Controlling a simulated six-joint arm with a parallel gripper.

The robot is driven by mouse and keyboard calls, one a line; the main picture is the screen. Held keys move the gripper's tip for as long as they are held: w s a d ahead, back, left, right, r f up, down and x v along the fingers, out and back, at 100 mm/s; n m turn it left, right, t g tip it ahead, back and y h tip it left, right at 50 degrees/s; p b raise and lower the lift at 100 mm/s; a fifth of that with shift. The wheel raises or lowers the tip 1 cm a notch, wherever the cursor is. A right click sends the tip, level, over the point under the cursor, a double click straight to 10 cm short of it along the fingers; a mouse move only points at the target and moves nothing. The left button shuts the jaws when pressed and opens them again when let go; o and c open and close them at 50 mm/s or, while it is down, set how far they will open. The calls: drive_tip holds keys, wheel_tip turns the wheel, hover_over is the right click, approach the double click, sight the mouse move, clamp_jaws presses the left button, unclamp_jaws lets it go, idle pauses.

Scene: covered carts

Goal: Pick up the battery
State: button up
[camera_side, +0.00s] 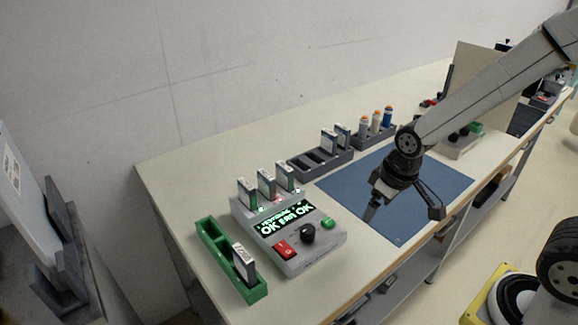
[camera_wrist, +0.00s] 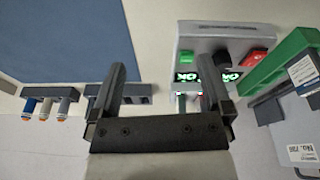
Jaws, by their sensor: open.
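Several flat batteries with pale labels are in view; which one is meant cannot be told. In the side view, three batteries (camera_side: 266,184) stand upright in the back of the grey tester (camera_side: 320,243), whose display shows green "OK" texts. One battery (camera_side: 243,262) stands in the near end of the green tray (camera_side: 213,236). Two batteries (camera_side: 335,137) stand at the right end of the dark grey slotted rack (camera_side: 308,166). My gripper (camera_side: 403,212) is open and empty above the blue mat (camera_side: 340,190). In the wrist view its fingers (camera_wrist: 162,75) are spread, with the tester (camera_wrist: 215,43) beyond them.
A small rack with several bottles (camera_side: 375,122) stands behind the mat. A panel (camera_side: 480,85) and other items stand at the far right of the bench. A dark stand (camera_side: 62,240) is at the left, off the bench. The mat is clear.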

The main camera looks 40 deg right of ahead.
drive_tip(key=w+a+r+n+g, duration=0.1)
drive_tip(key=w+a+n, duration=0.1)
drive_tip(key=w+n, duration=0.35)
drive_tip(key=w+a+r+n, duration=0.2)
drive_tip(key=w, duration=0.6)
drive_tip(key=n+g, duration=0.1)
drive_tip(key=n, duration=0.7)
hover_over(266, 174)
drive_tip(key=s, duration=0.1)
drive_tip(key=shift+s+d+r, duration=0.1)
drive_tip(key=shift+d+r, duration=0.2)
drive_tip(key=shift+d, duration=0.1)
drive_tip(key=shift+w+a+n, duration=0.35)
drive_tip(key=shift+w+n, duration=0.05)
drive_tip(key=shift+n, duration=0.15)
drive_tip(key=shift+f, duration=1.3)
drive_tip(key=shift+f, duration=0.1)
drive_tip(key=shift+w+a+f, duration=0.1)
drive_tip(key=shift+w+f, duration=0.05)
drive_tip(key=shift+f, duration=2.35)
drive_tip(key=shift+c, duration=0.2)
